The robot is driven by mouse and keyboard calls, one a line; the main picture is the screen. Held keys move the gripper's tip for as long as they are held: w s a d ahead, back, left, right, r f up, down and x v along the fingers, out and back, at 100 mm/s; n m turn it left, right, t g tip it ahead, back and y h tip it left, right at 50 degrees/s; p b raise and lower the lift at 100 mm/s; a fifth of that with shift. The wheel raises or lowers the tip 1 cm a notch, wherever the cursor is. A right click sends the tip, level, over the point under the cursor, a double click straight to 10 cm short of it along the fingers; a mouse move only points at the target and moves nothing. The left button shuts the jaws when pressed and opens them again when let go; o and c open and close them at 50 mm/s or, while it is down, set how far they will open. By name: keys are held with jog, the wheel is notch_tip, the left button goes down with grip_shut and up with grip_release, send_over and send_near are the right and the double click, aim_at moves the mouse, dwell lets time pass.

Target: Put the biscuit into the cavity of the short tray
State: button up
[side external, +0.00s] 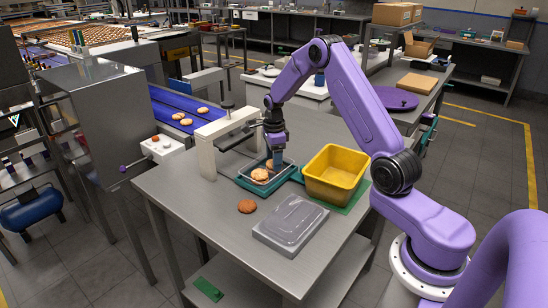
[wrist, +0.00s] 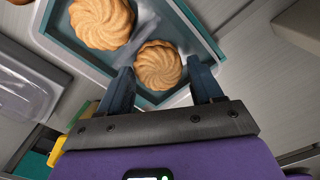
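A tray with a clear insert sits in a teal holder (side external: 244,184) on the steel table; the teal rim (wrist: 62,50) also fills the top of the wrist view. Two golden swirled biscuits lie in it: one farther from my gripper (wrist: 101,22), at the front in the side view (side external: 260,175), and one nearer (wrist: 158,66). My gripper (side external: 277,165) points down over the tray. In the wrist view its fingers (wrist: 163,75) are apart, on either side of the nearer biscuit, with gaps visible. A darker biscuit (side external: 247,206) lies on the bare table beside the tray.
A yellow bin (side external: 335,172) stands close right of the tray on a green mat. A grey moulded tray (side external: 291,224) lies at the table's front. A beige arch (side external: 206,150) stands just left of the teal holder. A blue conveyor (side external: 168,103) with biscuits runs behind.

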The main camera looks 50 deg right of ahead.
jog(key=shift+r, duration=0.1)
jog(key=shift+r, duration=2.2)
jog(key=o, duration=0.6)
jog(key=shift+c, duration=0.2)
notch_tip(320, 180, up, 17)
jog(key=shift+r, duration=0.2)
